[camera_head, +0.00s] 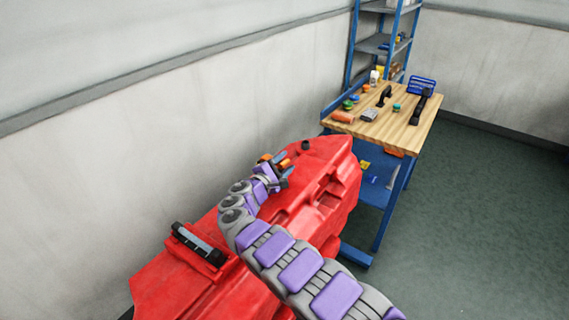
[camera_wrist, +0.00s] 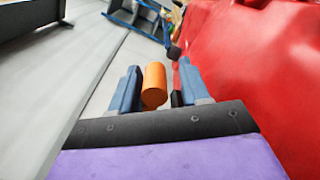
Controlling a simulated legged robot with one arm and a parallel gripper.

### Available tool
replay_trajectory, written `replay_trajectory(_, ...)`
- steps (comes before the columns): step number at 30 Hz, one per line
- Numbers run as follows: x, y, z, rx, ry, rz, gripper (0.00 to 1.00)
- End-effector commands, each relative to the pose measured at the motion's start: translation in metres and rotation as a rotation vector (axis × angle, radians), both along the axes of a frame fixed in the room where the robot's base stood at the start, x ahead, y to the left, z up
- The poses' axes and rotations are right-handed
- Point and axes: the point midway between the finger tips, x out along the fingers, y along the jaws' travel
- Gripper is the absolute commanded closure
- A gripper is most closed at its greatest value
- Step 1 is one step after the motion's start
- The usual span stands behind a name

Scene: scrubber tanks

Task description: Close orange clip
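The orange clip (camera_wrist: 154,84) shows as a short orange cylinder between my gripper's two blue-grey fingers in the wrist view. It is close to the left finger, and a gap separates it from the right finger. My gripper (camera_wrist: 157,85) is open around it; I cannot tell whether a finger touches it. A small black part (camera_wrist: 176,98) sits beside the right finger. In the head view, my gripper (camera_head: 274,167) is at the wall-side edge of the red scrubber tank (camera_head: 335,160), and a small orange piece (camera_head: 285,163) shows at its fingers. The clip's mount is hidden.
The red tank body (camera_wrist: 245,60) rises close on the right in the wrist view. A pale wall (camera_head: 150,140) runs along the left. A blue workbench with a wooden top (camera_head: 405,125) holding tools stands beyond the tank. Open green floor (camera_head: 480,220) lies right.

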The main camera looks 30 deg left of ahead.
Motion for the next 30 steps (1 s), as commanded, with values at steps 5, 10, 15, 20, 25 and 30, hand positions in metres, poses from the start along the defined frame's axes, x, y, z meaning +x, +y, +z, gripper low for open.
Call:
replay_trajectory(5,0.000,-0.002,0.003,0.003,-0.004,-0.001,0.52)
replay_trajectory(10,0.000,-0.003,0.010,0.004,-0.007,-0.002,0.52)
replay_trajectory(15,0.001,0.000,0.031,0.004,-0.005,-0.001,0.52)
replay_trajectory(20,-0.006,-0.004,0.040,0.000,-0.004,0.002,0.52)
replay_trajectory(25,-0.018,-0.015,0.040,-0.002,-0.005,0.000,0.52)
replay_trajectory(30,-0.032,-0.025,0.043,-0.003,-0.006,0.001,0.52)
